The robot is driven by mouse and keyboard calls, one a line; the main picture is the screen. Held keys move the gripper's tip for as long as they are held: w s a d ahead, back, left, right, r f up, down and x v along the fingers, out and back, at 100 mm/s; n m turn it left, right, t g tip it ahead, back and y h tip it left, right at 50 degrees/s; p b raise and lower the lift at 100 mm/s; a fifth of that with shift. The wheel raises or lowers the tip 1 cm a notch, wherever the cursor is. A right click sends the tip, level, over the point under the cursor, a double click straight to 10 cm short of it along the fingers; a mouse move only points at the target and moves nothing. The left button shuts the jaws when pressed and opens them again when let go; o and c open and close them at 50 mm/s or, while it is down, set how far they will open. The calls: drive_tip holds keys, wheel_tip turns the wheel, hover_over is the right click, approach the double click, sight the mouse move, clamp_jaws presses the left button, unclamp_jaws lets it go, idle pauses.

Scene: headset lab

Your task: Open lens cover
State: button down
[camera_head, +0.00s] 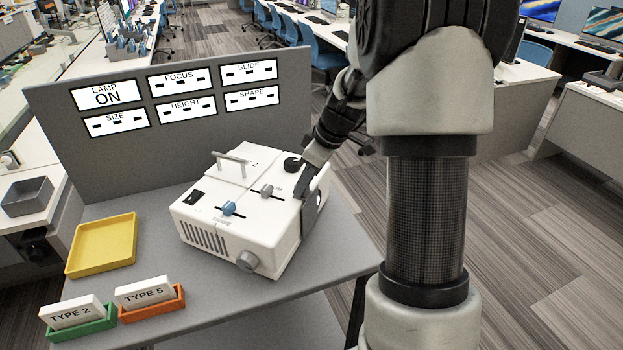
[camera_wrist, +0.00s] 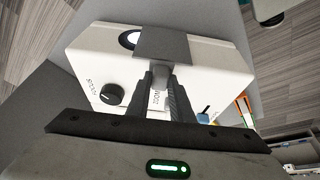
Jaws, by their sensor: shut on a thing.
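A white box-shaped device (camera_head: 245,215) stands on the grey table, with knobs and sliders on its top. The lens cover, a dark grey plate (camera_head: 311,214), is at its right side; it also shows in the wrist view (camera_wrist: 163,43). Beside the cover in the wrist view, part of a round lens (camera_wrist: 129,39) with a bright middle and a dark rim shows. My gripper (camera_head: 306,186) reaches down to the device's right edge. In the wrist view my gripper (camera_wrist: 160,82) is shut on a narrow grey tab of the cover. The fingers hide part of the tab.
A grey panel (camera_head: 60,135) with labels, "LAMP ON" among them, stands behind the device. A yellow tray (camera_head: 131,229), a green holder (camera_head: 78,330) with a TYPE 2 card and an orange holder (camera_head: 151,309) with a TYPE 5 card are at left. The table's front right is clear.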

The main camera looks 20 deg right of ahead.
sight(288, 207)
drive_tip(key=s+a+b, duration=0.1)
drive_tip(key=s+a, duration=0.2)
drive_tip(key=shift+s+a, duration=0.35)
drive_tip(key=shift+a, duration=0.05)
drive_tip(key=c, duration=1.6)
unclamp_jaws()
drive_tip(key=shift+o, duration=0.2)
drive_tip(key=shift+d+r, duration=0.1)
drive_tip(key=shift+r, duration=0.05)
drive_tip(key=v, duration=1.7)
drive_tip(key=shift+p, duration=0.45)
